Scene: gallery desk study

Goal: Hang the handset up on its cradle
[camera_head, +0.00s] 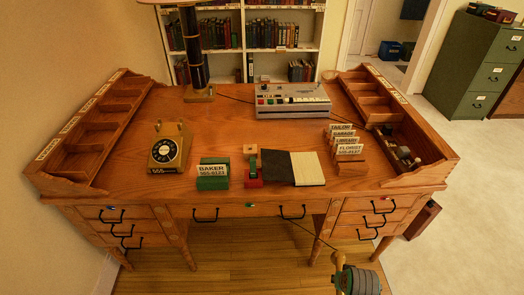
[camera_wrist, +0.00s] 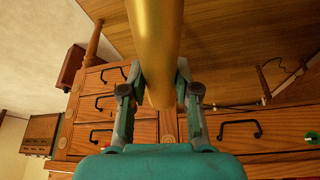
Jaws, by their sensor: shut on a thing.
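A mustard-yellow rotary telephone (camera_head: 168,148) with a black dial stands on the left part of the desk. Its cradle is at the top of the body, with no handset lying on it. My gripper (camera_head: 344,272) is low in front of the desk, below the desktop level and right of the middle. It is shut on the yellow handset (camera_head: 339,260). In the wrist view, the handset (camera_wrist: 155,40) runs up between the two fingers of my gripper (camera_wrist: 155,88), and its upper end is out of frame.
The desk (camera_head: 225,135) also holds a green BAKER card box (camera_head: 213,176), an open notebook (camera_head: 293,168), a grey switch unit (camera_head: 292,101), name cards (camera_head: 344,142) and a lamp post (camera_head: 194,55). Raised organisers (camera_head: 90,125) line both sides. Bare desktop surrounds the telephone.

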